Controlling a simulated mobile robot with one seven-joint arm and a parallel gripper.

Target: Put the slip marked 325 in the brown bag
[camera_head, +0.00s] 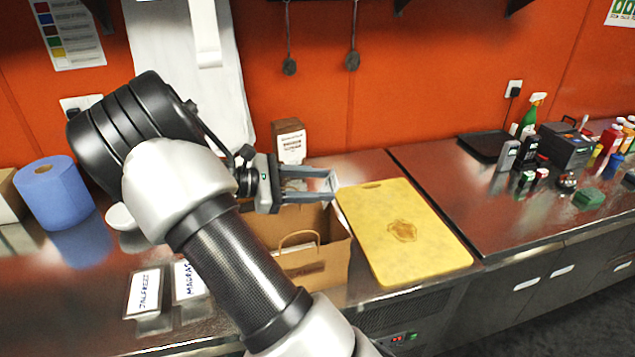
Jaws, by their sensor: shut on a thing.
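The brown bag (325,268) stands open on the steel counter, with a looped paper handle at its front. Something pale shows inside it, partly hidden by my arm. My gripper (328,186) is over the bag's back right rim in the picture, with its fingers pointing right. It is shut on a small pale slip (331,181) at the fingertips. No number on the slip can be read. My arm crosses in front of the bag's left side.
A yellow cutting board (420,245) lies right of the bag. A brown box with a printed label (290,147) stands behind it. Containers marked JALFREZI (145,293) and MADRAS (188,282) sit front left. A blue paper roll (55,192) stands at left; several bottles are far right.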

